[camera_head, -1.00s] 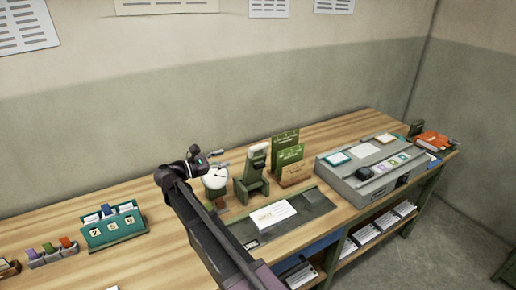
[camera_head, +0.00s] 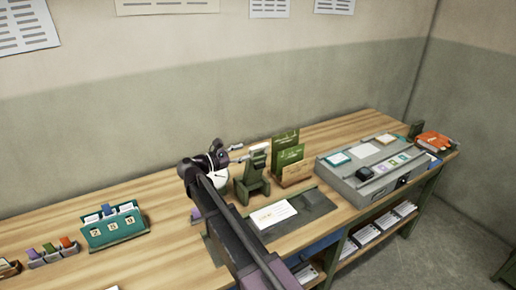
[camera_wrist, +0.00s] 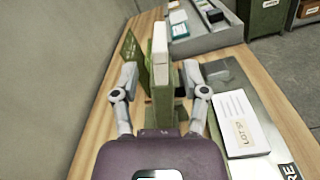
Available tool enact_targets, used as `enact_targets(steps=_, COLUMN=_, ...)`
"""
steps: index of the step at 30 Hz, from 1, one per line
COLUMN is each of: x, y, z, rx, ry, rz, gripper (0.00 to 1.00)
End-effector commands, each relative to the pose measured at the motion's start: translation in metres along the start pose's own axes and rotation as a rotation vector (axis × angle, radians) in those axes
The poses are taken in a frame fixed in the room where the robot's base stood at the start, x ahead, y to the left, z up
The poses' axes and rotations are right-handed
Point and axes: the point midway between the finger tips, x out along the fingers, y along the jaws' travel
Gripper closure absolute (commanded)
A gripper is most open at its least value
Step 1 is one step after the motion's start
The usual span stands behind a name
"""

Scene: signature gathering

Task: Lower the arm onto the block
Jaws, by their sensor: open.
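A pale-topped block (camera_head: 258,148) stands upright at the top of a dark green stand (camera_head: 253,182) on the desk. In the wrist view the block (camera_wrist: 160,48) shows as a tall narrow piece with a whitish upper part above green. My gripper (camera_head: 239,153) is at the left of the block in the head view, near its height. In the wrist view my open gripper (camera_wrist: 161,76) has one finger on each side of the block and stand, with nothing clamped. I cannot tell the exact height gap.
A white card (camera_head: 272,214) lies on a dark mat in front of the stand. Green folders (camera_head: 286,150) stand just behind, right. A grey sloped console (camera_head: 365,185) is further right; a teal card holder (camera_head: 113,227) is left.

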Motion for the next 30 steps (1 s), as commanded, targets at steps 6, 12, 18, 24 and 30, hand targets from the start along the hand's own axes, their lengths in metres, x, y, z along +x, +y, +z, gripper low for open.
enact_targets(steps=6, x=0.035, y=-0.001, z=0.000, rx=0.000, ry=-0.001, rz=-0.003, gripper=0.43)
enact_targets(steps=12, x=0.057, y=0.000, z=0.000, rx=0.000, ry=-0.001, rz=-0.002, gripper=0.43)
enact_targets(steps=18, x=0.067, y=0.000, z=0.000, rx=0.000, ry=0.000, rz=-0.001, gripper=0.43)
enact_targets(steps=24, x=0.069, y=0.000, z=0.000, rx=0.000, ry=0.000, rz=-0.001, gripper=0.43)
enact_targets(steps=30, x=0.069, y=0.000, z=0.000, rx=0.000, ry=0.000, rz=-0.001, gripper=0.64)
